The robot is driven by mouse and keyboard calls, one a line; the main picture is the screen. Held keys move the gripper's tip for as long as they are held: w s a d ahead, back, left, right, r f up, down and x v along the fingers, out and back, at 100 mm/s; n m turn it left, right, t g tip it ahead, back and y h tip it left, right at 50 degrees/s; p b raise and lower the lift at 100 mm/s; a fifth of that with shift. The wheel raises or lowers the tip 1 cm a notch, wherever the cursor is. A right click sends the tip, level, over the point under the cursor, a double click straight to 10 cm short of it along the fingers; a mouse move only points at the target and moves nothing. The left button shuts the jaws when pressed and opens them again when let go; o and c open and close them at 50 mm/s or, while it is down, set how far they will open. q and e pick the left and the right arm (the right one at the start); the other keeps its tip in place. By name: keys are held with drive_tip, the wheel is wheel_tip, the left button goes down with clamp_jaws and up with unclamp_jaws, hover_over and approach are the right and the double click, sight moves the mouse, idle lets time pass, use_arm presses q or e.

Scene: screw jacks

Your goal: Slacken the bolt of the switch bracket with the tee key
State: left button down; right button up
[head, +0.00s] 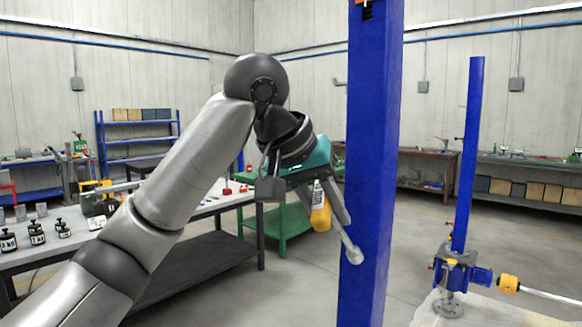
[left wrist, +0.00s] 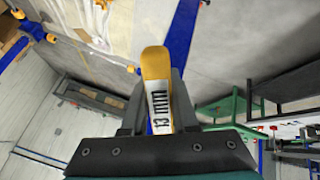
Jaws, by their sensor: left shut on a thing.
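My left gripper (head: 308,190) has a teal body and grey fingers and is raised in the middle of the head view. It is shut on the yellow handle (head: 320,217) of the tee key. In the left wrist view the handle (left wrist: 155,62) stands between the two fingers, with a white label that seems to read 13 mm. A grey rod with a rounded end (head: 353,256) shows below the gripper, in front of a blue post; it seems to be the key's shank. I cannot make out the switch bracket or its bolt for certain. My right gripper is not in view.
The tall blue post (head: 370,150) stands close to the right of my left gripper. A screw jack (head: 452,268) with a blue motor and yellow coupling stands at lower right. A workbench (head: 205,210) is at left, a green table (head: 285,222) behind. Open floor lies between.

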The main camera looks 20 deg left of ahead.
use_arm(q)
drive_tip(key=s+a+r+n+t+h+p, duration=0.1)
drive_tip(key=s+a+r+t+p, duration=0.3)
drive_tip(key=r, duration=1.4)
drive_tip(key=w+a+r+n+t+h, duration=0.15)
drive_tip(key=r+t, duration=0.55)
drive_tip(key=r, duration=1.2)
drive_tip(key=w+d+m+p, duration=0.2)
drive_tip(key=w+m+p, duration=0.3)
drive_tip(key=m, duration=0.5)
drive_tip(key=shift+w+d+p, duration=0.2)
drive_tip(key=shift+d+p, duration=0.15)
drive_tip(key=shift+f+m, duration=0.15)
drive_tip(key=shift+m, duration=0.1)
drive_tip(key=shift+p+x, duration=0.65)
drive_tip(key=shift+x, duration=0.15)
drive_tip(key=shift+f, duration=0.1)
